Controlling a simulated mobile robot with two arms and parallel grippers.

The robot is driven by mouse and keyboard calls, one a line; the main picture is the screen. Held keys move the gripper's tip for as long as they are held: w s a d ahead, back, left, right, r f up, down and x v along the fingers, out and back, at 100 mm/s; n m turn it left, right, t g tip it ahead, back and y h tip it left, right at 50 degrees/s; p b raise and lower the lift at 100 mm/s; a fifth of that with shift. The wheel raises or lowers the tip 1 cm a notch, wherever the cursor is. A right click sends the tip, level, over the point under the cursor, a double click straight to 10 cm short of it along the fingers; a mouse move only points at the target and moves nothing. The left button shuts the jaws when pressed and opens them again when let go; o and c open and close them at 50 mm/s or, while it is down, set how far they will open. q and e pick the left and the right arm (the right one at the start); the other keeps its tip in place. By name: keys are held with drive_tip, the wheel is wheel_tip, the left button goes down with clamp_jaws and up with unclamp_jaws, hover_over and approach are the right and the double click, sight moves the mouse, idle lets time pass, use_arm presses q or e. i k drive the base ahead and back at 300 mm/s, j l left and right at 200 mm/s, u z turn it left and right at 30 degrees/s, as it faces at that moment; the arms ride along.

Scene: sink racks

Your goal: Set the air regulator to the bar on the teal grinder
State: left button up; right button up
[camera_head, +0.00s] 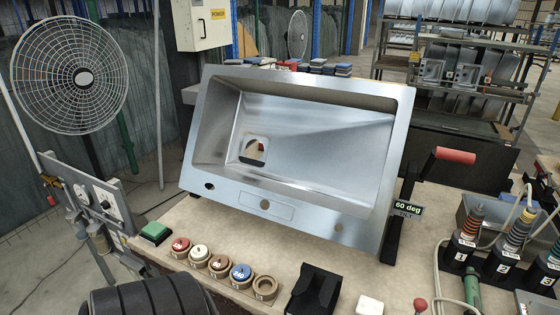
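The air regulator appears to be on the grey panel (88,198) at the left edge, which carries round white dials (106,200) and grey fittings below. The dial readings are too small to make out. A teal-green cylindrical tool (472,290) stands at the lower right beside the numbered black holders; it may be the teal grinder, and no bar marking on it is legible. Holders 1 (460,255) and 2 (502,267) hold tools with coloured bands. A third holder is partly cut off at the right edge. Neither of my grippers shows.
A tilted steel sink (310,135) fills the bench middle, beside a "60 deg" label (408,208) and red-handled crank (455,155). A fan (70,78) stands left.

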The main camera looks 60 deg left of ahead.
sight(105, 204)
drive_tip(key=j+u, duration=0.1)
drive_tip(key=u, duration=0.25)
drive_tip(key=j+u, duration=0.1)
drive_tip(key=u, duration=0.25)
drive_tip(key=j+u, duration=0.1)
drive_tip(key=u, duration=0.25)
